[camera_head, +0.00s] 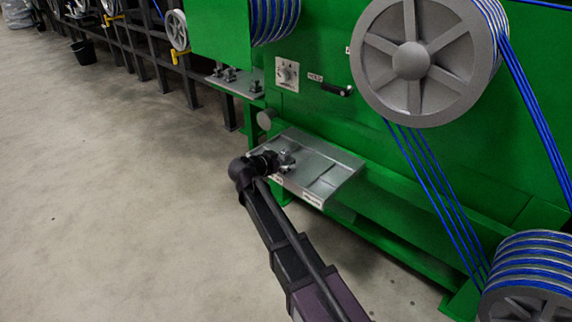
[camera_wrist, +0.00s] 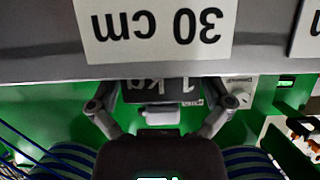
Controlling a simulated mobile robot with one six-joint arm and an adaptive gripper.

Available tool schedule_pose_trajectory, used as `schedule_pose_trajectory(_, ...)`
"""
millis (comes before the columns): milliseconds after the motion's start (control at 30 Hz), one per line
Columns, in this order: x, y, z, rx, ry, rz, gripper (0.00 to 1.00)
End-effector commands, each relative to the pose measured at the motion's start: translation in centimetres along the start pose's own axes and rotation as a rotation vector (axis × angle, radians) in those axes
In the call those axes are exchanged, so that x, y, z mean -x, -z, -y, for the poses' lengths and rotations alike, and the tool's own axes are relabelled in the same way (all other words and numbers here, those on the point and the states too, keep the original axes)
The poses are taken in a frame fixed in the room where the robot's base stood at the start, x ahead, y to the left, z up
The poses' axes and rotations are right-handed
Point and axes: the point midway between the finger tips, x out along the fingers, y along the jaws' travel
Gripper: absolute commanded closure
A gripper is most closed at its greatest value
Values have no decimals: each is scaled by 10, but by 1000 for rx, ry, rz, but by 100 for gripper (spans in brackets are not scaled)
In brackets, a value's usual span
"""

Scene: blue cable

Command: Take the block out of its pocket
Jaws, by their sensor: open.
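In the wrist view, a dark block (camera_wrist: 160,86) with partly visible upside-down lettering that looks like "1 kg" shows behind the edge of the grey metal shelf (camera_wrist: 40,62). My gripper (camera_wrist: 158,108) is open, with one finger on each side of the block in the picture. I cannot tell whether the fingers touch it. In the head view, my gripper (camera_head: 286,160) is over the left part of the metal shelf (camera_head: 338,176) on the green machine. There the block and its pocket are hidden or too small to make out.
An upside-down "30 cm" label (camera_wrist: 155,28) is on the shelf edge in the wrist view. A grey wheel (camera_head: 410,62) with blue cables (camera_head: 435,190) stands above and right of the shelf. A cable drum (camera_head: 530,270) is lower right. The floor (camera_head: 110,200) at left is clear.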

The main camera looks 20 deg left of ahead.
Motion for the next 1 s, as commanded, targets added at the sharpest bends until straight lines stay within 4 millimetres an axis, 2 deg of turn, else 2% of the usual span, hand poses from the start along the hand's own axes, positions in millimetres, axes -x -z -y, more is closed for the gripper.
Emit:
schedule_pose_trajectory(267, 0, 0, 0, 0, 0, 0, 0)
schedule_pose_trajectory(367, 0, 0, 0, 0, 0, 0, 27)
schedule_pose_trajectory(500, 0, 0, 0, 0, 0, 0, 68)
schedule_pose_trajectory(567, 0, 0, 0, 0, 0, 0, 84)
schedule_pose_trajectory(1000, 1, 2, 0, 1, -1, -2, 84)
